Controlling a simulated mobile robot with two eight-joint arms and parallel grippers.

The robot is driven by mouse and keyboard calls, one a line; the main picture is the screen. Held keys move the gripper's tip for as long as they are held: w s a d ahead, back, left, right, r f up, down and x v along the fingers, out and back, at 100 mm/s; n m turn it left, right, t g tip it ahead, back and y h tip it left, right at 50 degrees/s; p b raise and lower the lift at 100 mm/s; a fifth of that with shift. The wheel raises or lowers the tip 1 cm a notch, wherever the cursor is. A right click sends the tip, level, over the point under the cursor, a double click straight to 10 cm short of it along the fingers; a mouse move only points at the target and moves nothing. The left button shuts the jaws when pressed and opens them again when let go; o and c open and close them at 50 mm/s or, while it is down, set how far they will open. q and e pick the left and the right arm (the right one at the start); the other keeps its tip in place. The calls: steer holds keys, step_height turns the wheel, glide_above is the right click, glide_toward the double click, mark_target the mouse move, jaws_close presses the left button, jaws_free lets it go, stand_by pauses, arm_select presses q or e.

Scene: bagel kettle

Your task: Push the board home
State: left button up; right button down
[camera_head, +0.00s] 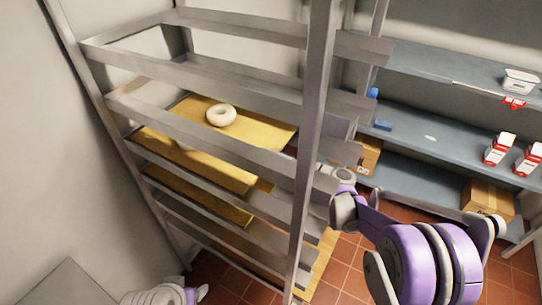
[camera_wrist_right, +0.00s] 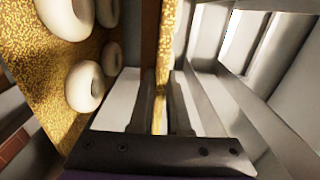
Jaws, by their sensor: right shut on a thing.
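Yellow boards lie on several levels of a grey rack (camera_head: 315,120). The upper board (camera_head: 255,127) carries a white bagel ring (camera_head: 221,115). In the right wrist view, my right gripper (camera_wrist_right: 161,100) is shut on the edge of a thin yellow speckled board (camera_wrist_right: 166,45), seen edge-on between the fingers. To its left another speckled surface (camera_wrist_right: 45,75) holds several white bagels (camera_wrist_right: 84,86). In the head view, my right wrist reaches the rack's right post, and its fingertips are hard to make out. Only part of my left arm shows at the bottom; its gripper is not visible.
Right of the rack stand blue-grey shelves (camera_head: 440,136) with red-and-white cartons (camera_head: 499,149), a cardboard box (camera_head: 487,199) and a white container (camera_head: 521,81). The rack's rails and front post stand close to my right wrist. Red tiled floor (camera_head: 345,275) is open below.

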steer(key=c, duration=0.7)
jaws_free()
steer(key=shift+a+r, duration=0.1)
steer(key=shift+a, duration=0.15)
steer(key=shift+s+d, duration=0.3)
steer(key=shift+d, duration=0.2)
steer(key=shift+b+v, duration=0.35)
steer(key=shift+v, duration=2.5)
